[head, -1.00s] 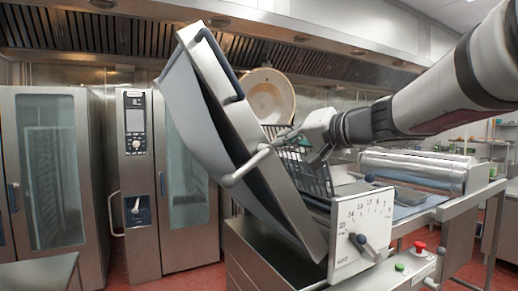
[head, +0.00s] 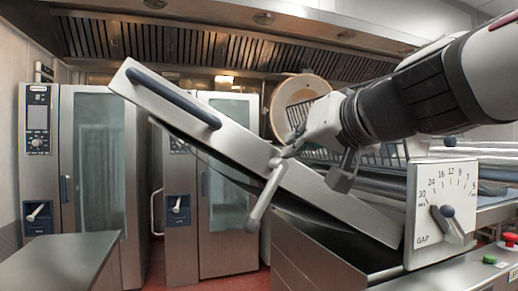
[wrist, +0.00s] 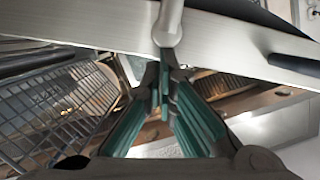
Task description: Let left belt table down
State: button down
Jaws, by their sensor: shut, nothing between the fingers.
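The left belt table (head: 230,135) is a steel-edged panel with a dark bar along its upper side. It slants up to the left from its low end beside the gap dial. A metal lever with a rounded grip (head: 265,195) sticks out from its near edge. My gripper (head: 290,150) is at the lever's root, beside the table edge. In the wrist view my gripper (wrist: 163,78) is shut, its green-lined fingers together at the end of the lever (wrist: 168,25). I cannot tell whether they touch it. The table edge (wrist: 230,40) crosses the top of that view.
The gap dial plate (head: 440,205) stands at the table's low end, with a red button (head: 510,239) and a green button (head: 490,259) to its right. A wire guard (wrist: 60,105) lies beside my gripper. Ovens (head: 95,140) stand behind; a steel counter (head: 70,265) is at lower left.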

jog(key=s+a+f+n+h+b, duration=0.1)
jog(key=a+f+n+b, duration=0.1)
jog(key=f+b, duration=0.7)
jog(key=a+f+n+h+b, duration=0.1)
jog(key=a+f+n+b, duration=0.1)
jog(key=f+b, duration=0.7)
jog(key=shift+s+a+f+n, duration=0.4)
jog(key=shift+a+f, duration=0.4)
jog(key=shift+f, duration=0.55)
